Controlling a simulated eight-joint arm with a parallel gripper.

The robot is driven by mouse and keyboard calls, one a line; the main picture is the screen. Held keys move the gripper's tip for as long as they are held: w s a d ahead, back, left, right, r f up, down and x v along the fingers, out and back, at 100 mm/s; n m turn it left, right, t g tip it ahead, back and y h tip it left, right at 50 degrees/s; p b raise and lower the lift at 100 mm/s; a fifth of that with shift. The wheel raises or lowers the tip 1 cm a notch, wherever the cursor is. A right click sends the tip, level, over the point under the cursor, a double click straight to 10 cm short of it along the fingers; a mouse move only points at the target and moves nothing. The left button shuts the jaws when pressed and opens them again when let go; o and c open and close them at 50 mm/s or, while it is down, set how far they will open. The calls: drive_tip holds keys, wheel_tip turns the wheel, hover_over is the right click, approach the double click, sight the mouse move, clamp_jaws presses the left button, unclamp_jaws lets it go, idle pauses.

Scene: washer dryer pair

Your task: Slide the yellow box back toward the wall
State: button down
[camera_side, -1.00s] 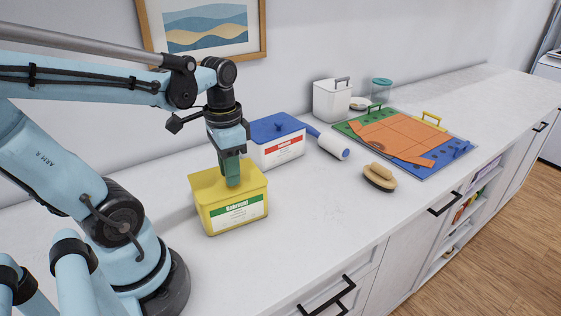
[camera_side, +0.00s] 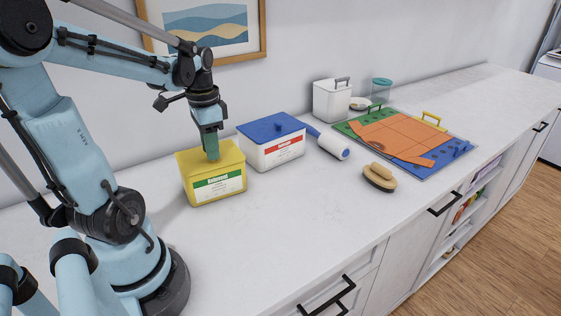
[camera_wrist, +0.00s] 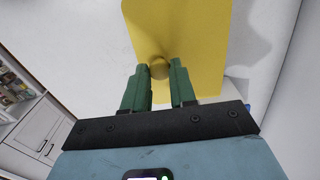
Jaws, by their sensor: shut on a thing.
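The yellow box (camera_side: 217,183) stands upright on the white counter, with a green and white label on its front. Its back is close to the wall; the exact gap is hidden. My gripper (camera_side: 211,155) comes down from above onto its lid. In the wrist view, the yellow lid (camera_wrist: 190,35) carries a round knob (camera_wrist: 159,69), and my green fingers (camera_wrist: 160,78) are shut on it, one on each side. In the side view the fingers hide the knob.
A white box with a blue lid (camera_side: 272,142) stands just right of the yellow box. Beyond it are a lint roller (camera_side: 333,146), a brush (camera_side: 379,177), a white bin (camera_side: 332,101) and a board (camera_side: 405,138). The counter in front (camera_side: 270,220) is clear. A framed picture (camera_side: 205,28) hangs above.

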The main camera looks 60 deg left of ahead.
drive_tip(key=shift+a, duration=2.4)
drive_tip(key=c, duration=0.8)
unclamp_jaws()
wheel_tip(320, 180, up, 12)
drive_tip(key=shift+r, duration=0.1)
drive_tip(key=shift+w+d, duration=0.1)
